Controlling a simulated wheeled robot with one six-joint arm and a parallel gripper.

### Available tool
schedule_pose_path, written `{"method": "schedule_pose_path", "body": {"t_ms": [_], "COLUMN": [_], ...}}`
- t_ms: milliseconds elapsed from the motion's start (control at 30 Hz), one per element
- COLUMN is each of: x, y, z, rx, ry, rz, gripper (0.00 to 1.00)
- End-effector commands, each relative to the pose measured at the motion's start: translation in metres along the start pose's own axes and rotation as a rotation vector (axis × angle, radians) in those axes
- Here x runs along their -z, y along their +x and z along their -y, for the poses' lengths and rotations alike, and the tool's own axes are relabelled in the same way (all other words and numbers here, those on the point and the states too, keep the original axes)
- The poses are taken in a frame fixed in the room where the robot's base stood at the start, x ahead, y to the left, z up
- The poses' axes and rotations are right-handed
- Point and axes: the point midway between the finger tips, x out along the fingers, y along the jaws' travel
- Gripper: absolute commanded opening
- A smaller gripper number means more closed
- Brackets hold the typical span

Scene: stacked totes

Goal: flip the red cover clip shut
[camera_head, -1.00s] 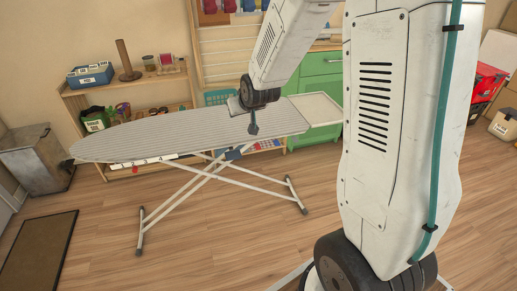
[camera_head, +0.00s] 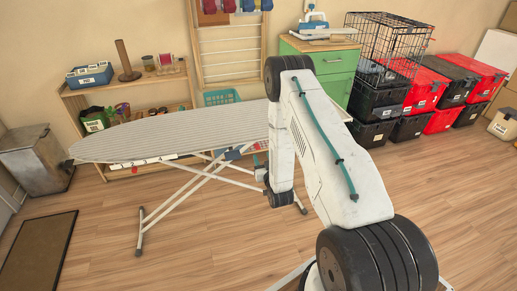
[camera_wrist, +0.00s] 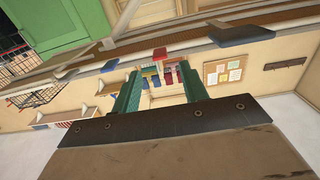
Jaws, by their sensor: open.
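In the wrist view a small red clip (camera_wrist: 160,53) sits at the edge of the ironing board (camera_wrist: 88,75), between blue clips (camera_wrist: 240,34) of a similar kind. It appears to stick out from the edge. My gripper (camera_wrist: 160,70) has its two teal fingers apart and empty. The red clip appears in line with the gap between the fingertips and looks clear of them. In the head view the striped ironing board (camera_head: 180,132) stands on crossed legs.
A wooden shelf (camera_head: 95,95) with a blue box (camera_head: 90,76) stands behind the board. A green cabinet (camera_head: 338,88) is behind my arm. Stacked black and red totes (camera_head: 425,90) and a wire cage (camera_head: 388,42) stand at the right. The floor in front is clear.

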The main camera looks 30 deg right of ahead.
Motion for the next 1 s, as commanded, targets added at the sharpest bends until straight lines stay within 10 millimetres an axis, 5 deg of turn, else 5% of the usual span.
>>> {"method": "schedule_pose_path", "body": {"t_ms": [500,867,1000], "x": [0.0,0.0,0.0], "y": [0.069,0.075,0.075], "z": [0.0,0.0,0.0], "rx": [0.0,0.0,0.0], "ry": [0.0,0.0,0.0], "rz": [-0.005,-0.002,-0.002], "gripper": [0.44,0.44,0.05]}}
